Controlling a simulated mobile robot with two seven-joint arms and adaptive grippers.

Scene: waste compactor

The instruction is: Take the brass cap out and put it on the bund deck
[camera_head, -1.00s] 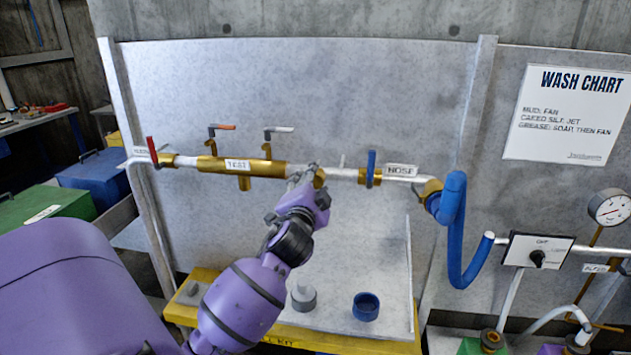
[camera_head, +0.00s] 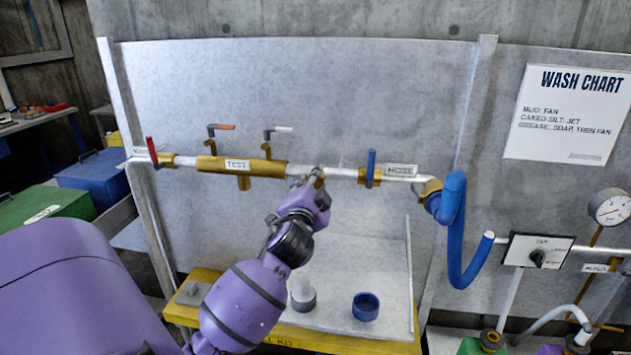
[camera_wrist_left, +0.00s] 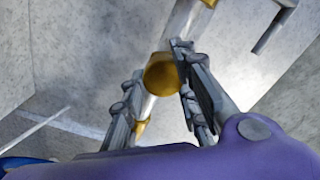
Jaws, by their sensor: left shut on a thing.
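The brass cap (camera_wrist_left: 160,75) shows in the left wrist view as a round gold piece between the two fingers, in line with a pale pipe. My left gripper (camera_wrist_left: 158,98) is shut on it; in the head view the gripper (camera_head: 316,176) is at the pipe, between the TEST and HOSE labels, and mostly hides the cap. I cannot tell whether the cap is free of the pipe. The likely bund deck, a pale deck with a yellow edge (camera_head: 390,344), stands low below the pipe. My right gripper is not in view.
A blue cup (camera_head: 366,306) and a grey cup-like piece (camera_head: 303,297) stand on the deck, with bare room around them. Red (camera_head: 152,150) and blue (camera_head: 371,168) valve handles flank the gripper. A blue hose (camera_head: 455,230) hangs at right.

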